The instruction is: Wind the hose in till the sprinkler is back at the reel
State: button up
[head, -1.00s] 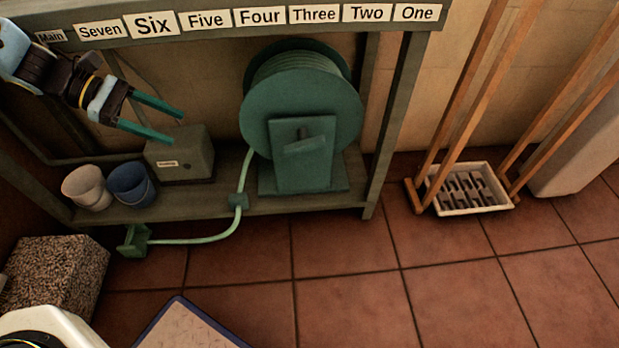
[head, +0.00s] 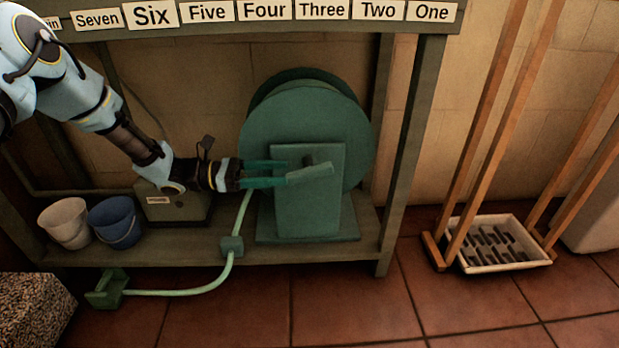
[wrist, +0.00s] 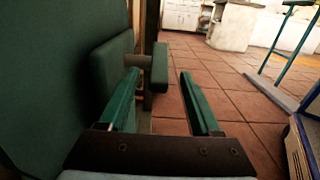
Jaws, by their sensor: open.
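The green hose reel (head: 300,135) stands on the bench's lower shelf, with a crank (head: 310,173) on its front post. A pale green hose (head: 205,285) runs from the reel through a small guide block (head: 232,246) and down to the floor. It ends at the green sprinkler (head: 107,290), left of the reel and apart from it. My gripper (head: 287,173) is open at the left end of the crank. In the wrist view, the crank (wrist: 159,64) shows between and just beyond the fingertips (wrist: 159,76); I cannot tell whether they touch.
A white bucket (head: 65,225), a blue bucket (head: 116,224) and a grey box (head: 178,206) stand on the shelf (head: 190,246) below my arm. A bench leg (head: 408,150) rises right of the reel. A white tray (head: 512,262) among wooden poles is further right.

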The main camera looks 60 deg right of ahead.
aim_at(300, 172)
jog(key=b+x, duration=0.2)
jog(key=x, duration=0.5)
jog(key=shift+s+d, duration=0.25)
jog(key=shift+s, duration=0.05)
grip_shut()
dwell(1.1)
